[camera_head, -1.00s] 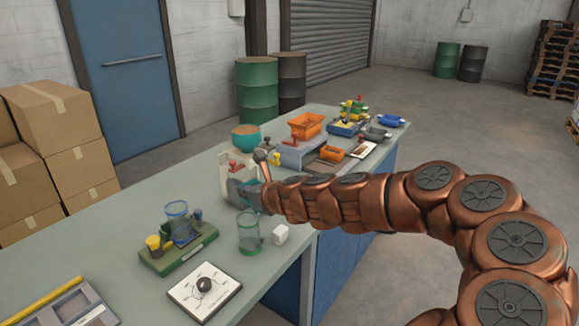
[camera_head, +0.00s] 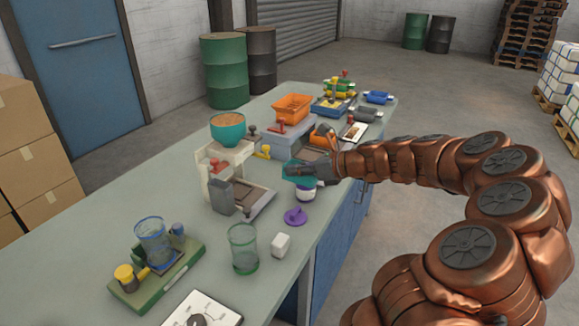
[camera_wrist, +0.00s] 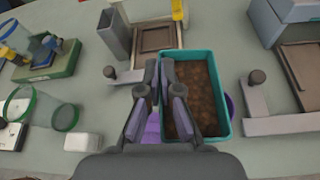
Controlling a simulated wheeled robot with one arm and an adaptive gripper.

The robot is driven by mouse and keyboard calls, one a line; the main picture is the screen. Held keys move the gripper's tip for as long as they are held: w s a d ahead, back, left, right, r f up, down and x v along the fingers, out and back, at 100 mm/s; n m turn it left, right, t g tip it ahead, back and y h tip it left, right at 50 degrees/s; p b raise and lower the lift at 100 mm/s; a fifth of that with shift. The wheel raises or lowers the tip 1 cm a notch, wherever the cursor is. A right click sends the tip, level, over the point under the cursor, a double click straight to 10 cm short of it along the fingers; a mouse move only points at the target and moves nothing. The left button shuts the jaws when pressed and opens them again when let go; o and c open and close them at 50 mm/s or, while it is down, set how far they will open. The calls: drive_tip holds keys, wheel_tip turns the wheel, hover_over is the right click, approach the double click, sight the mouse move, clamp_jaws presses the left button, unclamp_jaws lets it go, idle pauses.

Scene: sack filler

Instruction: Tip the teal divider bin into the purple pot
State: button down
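The teal divider bin (camera_wrist: 208,140) is filled with brown grains, upright and level in the wrist view. My gripper (camera_wrist: 160,66) has its two fingers close together on the bin's left wall, one on each side of it. In the head view my gripper (camera_head: 312,172) holds the teal bin (camera_head: 293,172) over the counter's right side. The purple pot (camera_head: 306,193) is just under the bin, mostly hidden. A purple edge of it (camera_wrist: 231,106) shows right of the bin in the wrist view.
A cream stand (camera_head: 222,172) with a teal bowl (camera_head: 228,128) of grains stands to the left. A green-tinted glass (camera_head: 243,250) and white block (camera_head: 281,245) are nearer. A grey scale-like box (camera_head: 275,137) with an orange bin (camera_head: 293,108) stands behind.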

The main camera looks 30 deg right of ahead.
drive_tip(key=shift+d+r+m+y+p, duration=0.15)
drive_tip(key=shift+r+m+y+p, duration=0.25)
drive_tip(key=shift+p, duration=0.7)
drive_tip(key=m+p, duration=0.1)
drive_tip(key=r+m+g+y+p, duration=0.1)
drive_tip(key=p, duration=0.1)
drive_tip(key=shift+w+d, duration=0.15)
drive_tip(key=shift+w+d+r+m+y+p, duration=0.15)
drive_tip(key=shift+m+y+p, duration=0.15)
drive_tip(key=shift+m+p, duration=0.2)
drive_tip(key=shift+w+d+r+m+y+p, duration=0.15)
drive_tip(key=shift+m+y+p, duration=0.15)
drive_tip(key=shift+m+p, duration=0.2)
drive_tip(key=m+y, duration=0.1)
drive_tip(key=d+m, duration=0.1)
drive_tip(key=m, duration=0.1)
drive_tip(key=w+d+m+y, duration=0.1)
drive_tip(key=shift+f+m+y, duration=0.3)
drive_tip(key=shift+f, duration=0.05)
drive_tip(key=shift+r+p, duration=0.5)
drive_tip(key=shift+p, duration=0.2)
drive_tip(key=shift+d+m+p, duration=0.1)
drive_tip(key=shift+m+p, duration=0.2)
drive_tip(key=shift+p, duration=0.1)
drive_tip(key=p, duration=0.3)
drive_tip(key=m+y+p, duration=0.1)
drive_tip(key=p, duration=0.2)
drive_tip(key=shift+w+d, duration=0.25)
drive_tip(key=shift+d, duration=0.1)
